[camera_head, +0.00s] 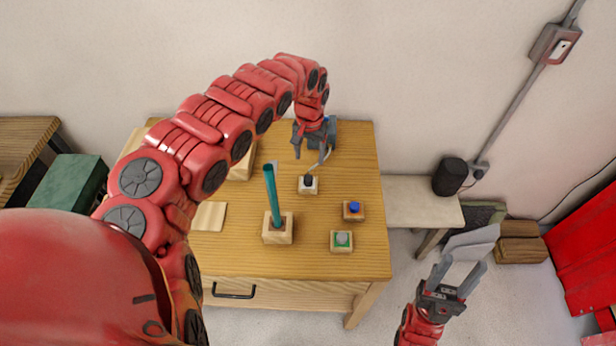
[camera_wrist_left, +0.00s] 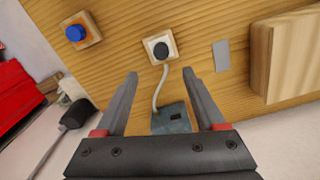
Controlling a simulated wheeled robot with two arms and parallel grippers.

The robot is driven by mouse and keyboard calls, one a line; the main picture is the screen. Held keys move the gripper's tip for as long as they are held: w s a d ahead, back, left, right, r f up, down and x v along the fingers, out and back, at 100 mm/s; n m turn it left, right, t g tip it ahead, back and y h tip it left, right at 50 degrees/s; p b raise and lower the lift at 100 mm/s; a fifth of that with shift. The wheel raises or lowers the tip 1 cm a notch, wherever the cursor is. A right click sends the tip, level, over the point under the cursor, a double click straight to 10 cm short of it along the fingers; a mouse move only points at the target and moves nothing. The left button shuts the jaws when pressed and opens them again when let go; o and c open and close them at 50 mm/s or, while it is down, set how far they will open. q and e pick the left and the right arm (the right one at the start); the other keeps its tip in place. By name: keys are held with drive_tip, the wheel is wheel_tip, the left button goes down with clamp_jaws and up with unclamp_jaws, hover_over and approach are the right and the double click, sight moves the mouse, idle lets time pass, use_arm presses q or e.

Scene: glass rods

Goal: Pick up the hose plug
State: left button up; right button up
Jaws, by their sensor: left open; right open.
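The hose plug looks to be the dark round plug (camera_head: 308,180) seated on a small pale block on the table, with a light hose running from it. It also shows in the left wrist view (camera_wrist_left: 161,50), ahead of the fingers and between their lines. The hose leads to a blue-grey box (camera_wrist_left: 171,118), seen between the fingers. My left gripper (camera_head: 311,154) is open and empty, above the back of the table, just behind the plug and not touching it. My right gripper (camera_head: 457,276) is open and empty, off the table's right side.
A teal rod (camera_head: 271,193) stands upright in a wooden block (camera_head: 278,236). Blocks with a blue button (camera_head: 354,207) and a green-grey button (camera_head: 342,239) sit at the right of the wooden table (camera_head: 345,145). A larger wooden block (camera_head: 240,168) is partly behind my left arm.

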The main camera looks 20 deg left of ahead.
use_arm(q)
drive_tip(key=p, duration=0.1)
hover_over(308, 178)
drive_tip(key=f, duration=0.4)
drive_tip(key=shift+w+d+f, duration=0.1)
drive_tip(key=shift+d+f, duration=0.1)
drive_tip(key=shift+f, duration=0.1)
drive_tip(key=shift+f+p, duration=0.35)
drive_tip(key=shift+p, duration=0.05)
wheel_tip(308, 178, down, 3)
drive_tip(key=shift+f+p, duration=0.1)
drive_tip(key=shift+p, duration=0.4)
drive_tip(key=shift+a+f, duration=0.2)
drive_tip(key=shift+f, duration=0.5)
clamp_jaws()
